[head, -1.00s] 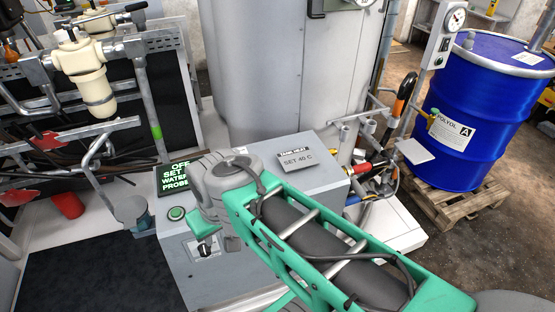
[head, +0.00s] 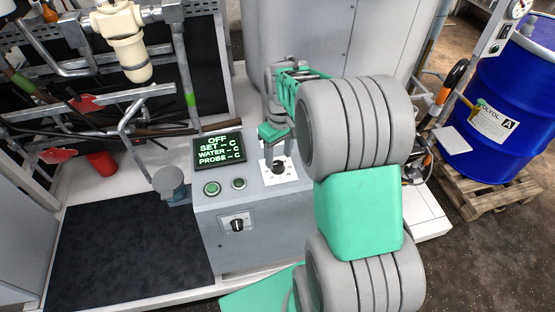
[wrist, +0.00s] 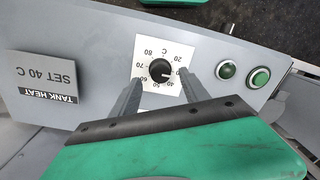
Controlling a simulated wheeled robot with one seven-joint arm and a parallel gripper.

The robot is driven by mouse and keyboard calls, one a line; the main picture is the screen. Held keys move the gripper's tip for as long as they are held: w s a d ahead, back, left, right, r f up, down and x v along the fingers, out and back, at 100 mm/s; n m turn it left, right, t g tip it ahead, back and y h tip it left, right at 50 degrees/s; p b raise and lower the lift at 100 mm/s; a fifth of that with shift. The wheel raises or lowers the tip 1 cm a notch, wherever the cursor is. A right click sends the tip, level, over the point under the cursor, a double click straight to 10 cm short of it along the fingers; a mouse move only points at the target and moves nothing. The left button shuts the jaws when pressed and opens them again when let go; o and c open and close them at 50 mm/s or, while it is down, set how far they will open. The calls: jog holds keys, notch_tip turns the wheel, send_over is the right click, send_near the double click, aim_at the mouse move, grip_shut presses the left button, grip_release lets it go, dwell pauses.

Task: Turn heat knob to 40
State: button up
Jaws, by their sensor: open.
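The heat knob (head: 278,167) is a black round knob on a white dial plate, on top of the grey control box. In the wrist view the knob (wrist: 160,70) shows upside down, with dial numbers from 20 to 80; its exact pointer setting is too small to read. My gripper (wrist: 161,80) is open, its two grey fingers apart on either side of the knob's near edge. In the head view my gripper (head: 277,154) is just above the dial. The sign (wrist: 48,82) reads "TANK HEAT SET 40 C". The display (head: 219,150) reads OFF, with dashes for SET, WATER and PROBE.
Two green buttons (wrist: 244,74) are beside the dial. A second black knob (head: 237,225) is on the box's front. The tall grey tank (head: 300,40) stands behind. A blue drum (head: 510,100) is on a pallet at right. Pipes and a cream filter (head: 125,45) are at left.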

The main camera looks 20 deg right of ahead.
aim_at(278, 163)
notch_tip(278, 163, down, 3)
jog(key=shift+a+f, duration=0.1)
jog(key=shift+f, duration=0.1)
grip_shut()
dwell(0.5)
